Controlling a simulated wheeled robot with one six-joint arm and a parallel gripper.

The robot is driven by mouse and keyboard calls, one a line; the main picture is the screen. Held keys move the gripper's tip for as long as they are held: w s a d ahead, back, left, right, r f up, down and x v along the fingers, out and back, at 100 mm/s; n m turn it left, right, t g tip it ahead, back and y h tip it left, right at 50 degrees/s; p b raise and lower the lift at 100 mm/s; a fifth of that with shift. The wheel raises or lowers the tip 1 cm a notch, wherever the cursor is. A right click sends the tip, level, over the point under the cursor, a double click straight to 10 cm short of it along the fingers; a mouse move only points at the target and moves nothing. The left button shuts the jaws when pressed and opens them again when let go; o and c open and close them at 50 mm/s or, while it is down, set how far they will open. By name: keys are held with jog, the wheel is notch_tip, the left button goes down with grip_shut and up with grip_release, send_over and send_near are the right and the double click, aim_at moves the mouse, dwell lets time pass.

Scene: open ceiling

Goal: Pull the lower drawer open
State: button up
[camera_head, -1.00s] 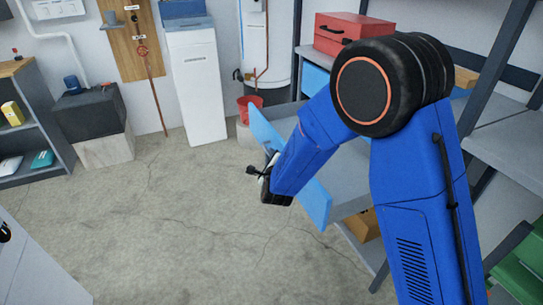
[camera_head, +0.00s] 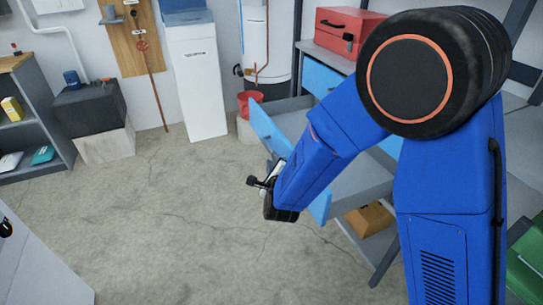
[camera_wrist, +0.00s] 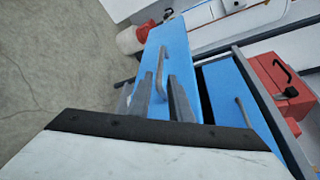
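The lower drawer's light blue front (camera_head: 262,124) stands well out from the shelf unit in the head view, with its grey interior behind it. My gripper (camera_head: 258,183) is beside that front, on its outer side; my blue arm hides part of the drawer. In the wrist view the drawer front (camera_wrist: 172,40) lies just beyond my gripper (camera_wrist: 160,84). Its grey bar handle (camera_wrist: 161,66) appears between the two fingertips, with gaps on both sides. The fingers are apart; I cannot tell whether they touch the handle. The upper drawer (camera_head: 320,78) is shut.
A red toolbox (camera_head: 340,42) sits on top of the shelf unit. A red bucket (camera_head: 250,102) stands near the drawer's far end. A brown box (camera_head: 370,218) is on the bottom shelf. The concrete floor (camera_head: 190,230) left of my arm is clear.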

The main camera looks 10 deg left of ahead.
jog(key=v, duration=0.8)
jog(key=shift+s, duration=0.1)
